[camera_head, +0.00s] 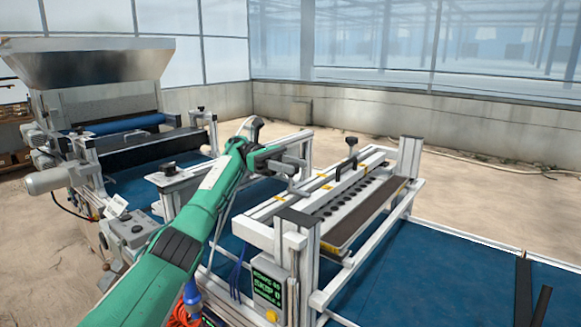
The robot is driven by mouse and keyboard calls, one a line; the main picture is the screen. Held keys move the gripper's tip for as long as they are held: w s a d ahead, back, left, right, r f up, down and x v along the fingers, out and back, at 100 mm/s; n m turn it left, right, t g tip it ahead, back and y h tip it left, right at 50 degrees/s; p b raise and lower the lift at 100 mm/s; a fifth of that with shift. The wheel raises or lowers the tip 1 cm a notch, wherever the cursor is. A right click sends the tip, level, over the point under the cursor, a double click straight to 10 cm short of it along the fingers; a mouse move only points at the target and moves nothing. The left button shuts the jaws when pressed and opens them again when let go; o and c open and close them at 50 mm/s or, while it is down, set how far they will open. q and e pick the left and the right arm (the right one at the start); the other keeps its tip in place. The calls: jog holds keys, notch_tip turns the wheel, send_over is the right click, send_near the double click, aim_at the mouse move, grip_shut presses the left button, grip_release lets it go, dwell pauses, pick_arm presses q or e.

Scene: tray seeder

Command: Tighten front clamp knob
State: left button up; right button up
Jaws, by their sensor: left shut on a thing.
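My left arm reaches in from the bottom left, and my left gripper (297,180) is at the near-left end of the seeder unit (335,205). Its jaws are shut on the front clamp knob, which the fingers hide almost wholly. A second black knob (351,142) stands upright on a post farther back on the seeder unit, apart from the gripper. My right gripper is not in view.
A hopper machine (85,65) stands at the left. A display box (268,290) hangs on the seeder's near end. Blue belt (440,275) runs to the right, with dark bars (524,290) lying on it. Sandy floor lies behind.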

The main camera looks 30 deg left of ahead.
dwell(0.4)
pick_arm(q)
jog(key=o, duration=1)
